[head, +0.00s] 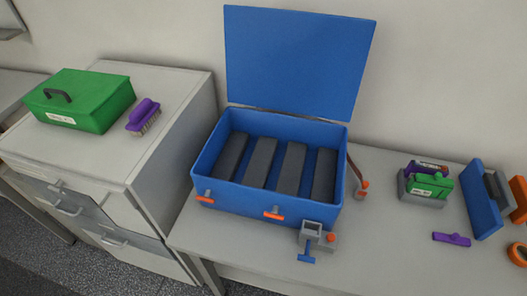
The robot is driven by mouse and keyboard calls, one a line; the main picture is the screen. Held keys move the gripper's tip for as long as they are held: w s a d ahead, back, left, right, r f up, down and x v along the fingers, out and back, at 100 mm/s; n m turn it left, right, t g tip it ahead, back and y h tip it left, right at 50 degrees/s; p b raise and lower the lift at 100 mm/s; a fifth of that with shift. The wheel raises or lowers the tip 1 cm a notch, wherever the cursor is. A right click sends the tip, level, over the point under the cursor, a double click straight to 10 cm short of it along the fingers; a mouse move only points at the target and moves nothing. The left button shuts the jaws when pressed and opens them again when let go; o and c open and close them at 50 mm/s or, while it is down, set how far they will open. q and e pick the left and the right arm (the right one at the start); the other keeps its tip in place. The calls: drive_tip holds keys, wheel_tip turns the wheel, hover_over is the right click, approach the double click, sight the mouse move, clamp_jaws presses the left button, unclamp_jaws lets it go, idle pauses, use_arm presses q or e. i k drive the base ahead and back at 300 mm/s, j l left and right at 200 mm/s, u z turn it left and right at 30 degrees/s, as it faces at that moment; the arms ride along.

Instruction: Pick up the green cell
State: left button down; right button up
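A small green block (434,184) with a white label sits in a grey holder (420,200) on the right part of the bench. A purple block (426,166) with a label stands right behind it in the same holder. A larger green box (84,101) with a dark handle and a white label sits on top of the grey cabinet at left. The labels are too small to read, so I cannot tell which green thing is the cell. Neither of my grippers is in view.
An open blue case (236,194) with dark grey bars inside stands mid-bench, lid up against the wall. A purple brush (143,116) lies on the cabinet (165,98). A blue upright piece (481,205) and a small purple piece (451,239) are at right.

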sight(413, 187)
drive_tip(key=z, duration=1.55)
